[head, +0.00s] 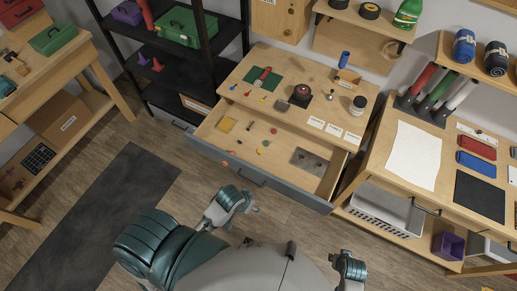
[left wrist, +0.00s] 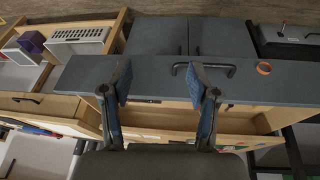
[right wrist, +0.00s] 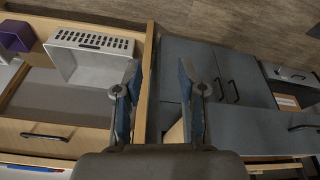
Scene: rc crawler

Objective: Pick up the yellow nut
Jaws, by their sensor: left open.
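Small coloured parts lie in the open drawer (head: 285,172) of the workbench in the head view. A small yellowish piece (head: 260,151) lies near the drawer's front wall; it is too small to tell whether it is the yellow nut. A flat yellow piece (head: 227,124) lies at the drawer's left end. My left gripper (head: 253,208) is in front of the drawer, apart from these parts. In the left wrist view its fingers (left wrist: 160,85) are spread and empty. My right gripper (head: 350,264) is farther right and lower, its fingers (right wrist: 158,85) spread and empty.
The worktop (head: 250,75) above the drawer carries several tools. A second bench (head: 376,187) stands at right, with a white basket (right wrist: 92,50) on its lower shelf.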

